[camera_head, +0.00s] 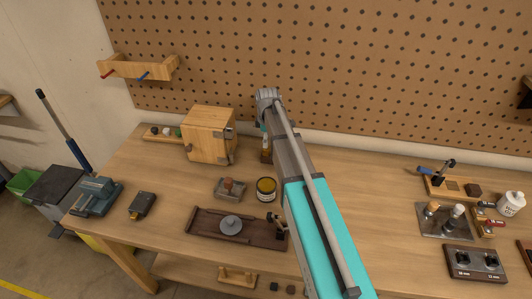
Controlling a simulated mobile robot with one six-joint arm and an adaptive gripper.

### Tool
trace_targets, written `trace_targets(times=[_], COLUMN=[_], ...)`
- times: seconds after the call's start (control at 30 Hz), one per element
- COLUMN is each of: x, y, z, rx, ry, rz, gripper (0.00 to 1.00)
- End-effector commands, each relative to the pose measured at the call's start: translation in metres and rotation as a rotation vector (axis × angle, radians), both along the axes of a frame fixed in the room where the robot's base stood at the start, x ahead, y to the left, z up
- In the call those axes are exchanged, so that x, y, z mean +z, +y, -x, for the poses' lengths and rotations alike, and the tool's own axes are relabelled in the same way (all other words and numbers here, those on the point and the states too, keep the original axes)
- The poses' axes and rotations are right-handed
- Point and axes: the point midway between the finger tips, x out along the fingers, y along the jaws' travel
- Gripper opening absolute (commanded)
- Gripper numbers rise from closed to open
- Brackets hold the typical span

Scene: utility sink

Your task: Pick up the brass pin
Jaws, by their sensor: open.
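A small upright brass-coloured piece (432,209) stands on a grey metal plate (430,229) at the right of the bench. It looks like the brass pin, but it is too small to be sure. A steel-coloured upright piece (455,216) stands beside it on the same plate. My arm, with a teal link, reaches up across the middle of the view to a grey joint in front of the pegboard, well left of the plate. My gripper's fingers do not show; the arm hides what is behind it.
A dark two-hole block (475,263) with labels stands in front of the plate. A wooden box (209,135), a yellow-labelled tin (265,188) and a dark board (215,228) are left of my arm.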

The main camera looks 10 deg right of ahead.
Motion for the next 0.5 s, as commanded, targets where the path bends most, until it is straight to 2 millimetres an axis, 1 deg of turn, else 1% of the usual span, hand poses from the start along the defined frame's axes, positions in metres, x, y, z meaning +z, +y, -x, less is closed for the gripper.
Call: trace_targets(times=[0.03, 0.5], x=[-0.007, -0.041], y=[0.001, 0.004], z=[0.0, 0.001], rx=[0.0, 0.0], ry=[0.0, 0.0], rz=[0.0, 0.0], gripper=[0.83, 0.83])
